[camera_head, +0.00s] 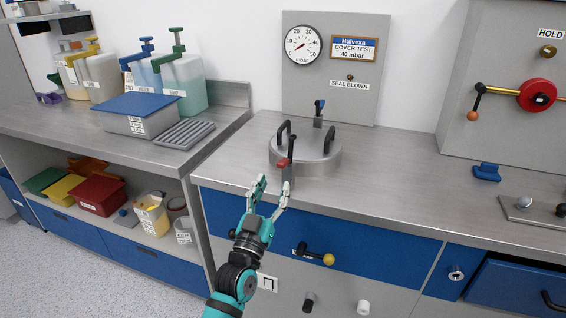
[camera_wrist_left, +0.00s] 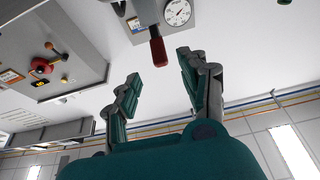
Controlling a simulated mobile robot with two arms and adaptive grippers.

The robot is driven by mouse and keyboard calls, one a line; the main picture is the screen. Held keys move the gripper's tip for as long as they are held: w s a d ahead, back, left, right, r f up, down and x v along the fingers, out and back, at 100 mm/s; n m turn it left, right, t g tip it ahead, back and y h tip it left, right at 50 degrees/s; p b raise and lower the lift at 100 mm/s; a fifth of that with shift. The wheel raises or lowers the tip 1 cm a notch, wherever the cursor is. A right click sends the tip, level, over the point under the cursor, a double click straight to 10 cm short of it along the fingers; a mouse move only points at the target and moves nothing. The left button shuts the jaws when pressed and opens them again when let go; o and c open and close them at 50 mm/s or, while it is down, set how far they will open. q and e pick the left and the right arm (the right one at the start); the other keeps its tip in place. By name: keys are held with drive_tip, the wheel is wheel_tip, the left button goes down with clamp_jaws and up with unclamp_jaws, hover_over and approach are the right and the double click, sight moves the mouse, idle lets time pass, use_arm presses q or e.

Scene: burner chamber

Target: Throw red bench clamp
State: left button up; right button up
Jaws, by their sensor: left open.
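The red bench clamp (camera_head: 284,163) stands at the front edge of the round metal cover (camera_head: 318,155), its red-tipped lever near my left gripper. In the left wrist view the clamp's red handle (camera_wrist_left: 158,51) hangs down between and just beyond my fingertips. My left gripper (camera_head: 273,185) is open and empty, just in front of and below the red tip; its two fingers also show apart in the left wrist view (camera_wrist_left: 157,72). I see no contact with the handle. A blue-tipped clamp (camera_head: 319,108) stands at the cover's back edge. My right gripper is not in view.
Black cover handles (camera_head: 283,133) rise beside the clamp. A gauge panel (camera_head: 328,75) stands behind the cover. A black lever with a yellow knob (camera_head: 328,259) sticks out of the blue front below. The counter right of the cover is clear up to a blue block (camera_head: 487,173).

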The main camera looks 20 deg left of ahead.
sight(283, 161)
use_arm(q)
drive_tip(key=b+x, duration=0.1)
drive_tip(key=x, duration=0.7)
clamp_jaws()
idle(0.3)
